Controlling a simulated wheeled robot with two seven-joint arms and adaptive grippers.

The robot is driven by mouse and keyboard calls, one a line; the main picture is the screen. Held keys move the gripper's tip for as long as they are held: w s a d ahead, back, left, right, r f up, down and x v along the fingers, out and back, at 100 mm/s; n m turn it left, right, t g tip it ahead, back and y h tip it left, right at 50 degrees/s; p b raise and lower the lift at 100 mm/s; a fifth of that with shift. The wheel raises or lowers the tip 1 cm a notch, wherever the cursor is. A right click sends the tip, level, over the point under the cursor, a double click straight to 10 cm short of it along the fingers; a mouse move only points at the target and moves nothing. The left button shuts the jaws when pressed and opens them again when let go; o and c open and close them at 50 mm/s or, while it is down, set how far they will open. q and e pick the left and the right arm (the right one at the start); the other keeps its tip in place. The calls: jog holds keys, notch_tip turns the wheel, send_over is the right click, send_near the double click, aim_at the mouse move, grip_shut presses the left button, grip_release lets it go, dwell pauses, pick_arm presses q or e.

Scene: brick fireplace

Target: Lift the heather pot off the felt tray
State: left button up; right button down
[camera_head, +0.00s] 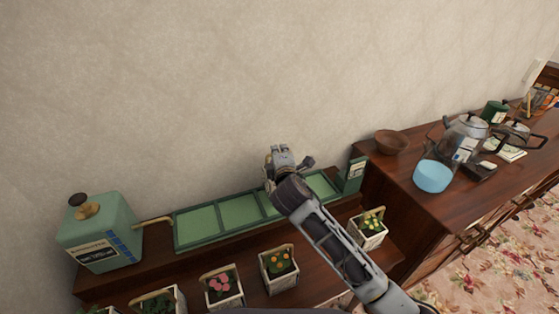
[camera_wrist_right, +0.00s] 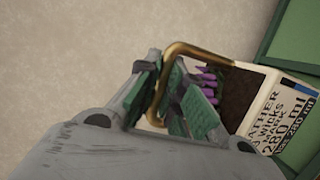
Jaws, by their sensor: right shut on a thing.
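The heather pot (camera_wrist_right: 272,100) shows in the right wrist view as a cream box with dark soil, purple flower spikes, a printed label and a brass loop handle (camera_wrist_right: 197,50). My right gripper (camera_wrist_right: 172,98) is shut on this handle, with the pot to the right of its fingers. In the head view my right gripper (camera_head: 281,158) is over the back edge of the felt tray (camera_head: 202,241), a long green tray with several felt-lined compartments. The pot is hidden there behind my gripper and arm. I cannot tell whether its base touches the felt. My left gripper is out of view.
Pots with pink (camera_head: 223,289), orange (camera_head: 279,270) and yellow (camera_head: 369,229) flowers stand in front of the tray. A green canister (camera_head: 98,232) is at its left. A blue bowl (camera_head: 433,176), brown bowl (camera_head: 391,142) and kettle stand on the right cabinet. The wall is close behind.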

notch_tip(320, 180, up, 4)
jog(key=shift+r, duration=0.9)
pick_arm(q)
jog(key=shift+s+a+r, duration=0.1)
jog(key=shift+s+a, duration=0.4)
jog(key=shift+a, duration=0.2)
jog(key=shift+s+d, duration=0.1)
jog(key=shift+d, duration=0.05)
